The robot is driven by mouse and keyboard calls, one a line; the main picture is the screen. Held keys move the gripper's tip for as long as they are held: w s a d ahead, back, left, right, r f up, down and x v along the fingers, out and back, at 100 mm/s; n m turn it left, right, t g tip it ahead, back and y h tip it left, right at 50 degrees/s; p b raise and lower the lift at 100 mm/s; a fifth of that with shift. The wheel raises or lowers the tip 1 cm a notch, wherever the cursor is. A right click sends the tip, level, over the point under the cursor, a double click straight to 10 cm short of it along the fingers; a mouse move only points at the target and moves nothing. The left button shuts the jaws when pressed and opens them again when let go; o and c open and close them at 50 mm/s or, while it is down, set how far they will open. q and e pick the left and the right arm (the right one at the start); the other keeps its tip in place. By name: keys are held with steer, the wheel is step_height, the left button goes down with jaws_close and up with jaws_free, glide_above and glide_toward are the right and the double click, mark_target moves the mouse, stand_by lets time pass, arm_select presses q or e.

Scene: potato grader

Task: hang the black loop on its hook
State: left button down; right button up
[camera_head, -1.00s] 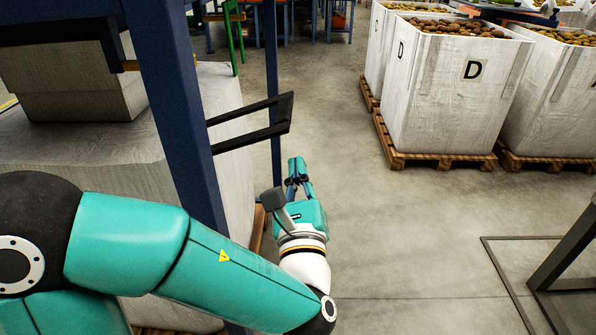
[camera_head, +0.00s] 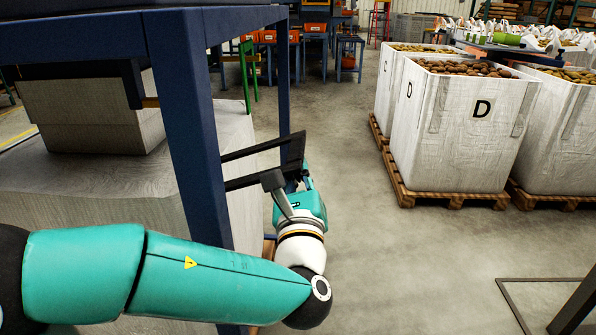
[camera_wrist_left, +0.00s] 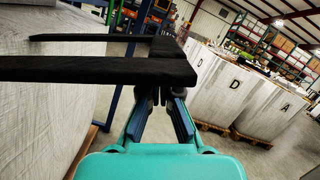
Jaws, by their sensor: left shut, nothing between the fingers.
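The black loop (camera_head: 296,148) is a flat strap in a sideways U. Its two arms run left behind the blue post, and its closed end points right. The large white bag stands behind it. My left gripper (camera_head: 298,183) is at the loop's closed end, and the loop partly hides it. In the left wrist view the loop (camera_wrist_left: 95,69) crosses just before the shut, empty fingers (camera_wrist_left: 163,100) and covers their tips. I cannot tell whether they touch. I cannot make out the hook for certain. My right gripper is out of view.
White boxes of potatoes marked D (camera_head: 462,135) stand on pallets at the right. The floor between is clear.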

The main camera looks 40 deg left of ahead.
arm_select(q)
step_height(320, 180, up, 6)
steer(key=s+a+n+g, duration=0.1)
steer(key=a+n, duration=0.1)
steer(key=n, duration=0.3)
steer(key=shift+s+a+r+n+y, duration=0.15)
steer(key=shift+s+r+n+y, duration=0.15)
steer(key=shift+y, duration=0.1)
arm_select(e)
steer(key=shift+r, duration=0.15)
arm_select(q)
steer(key=shift+f, duration=0.1)
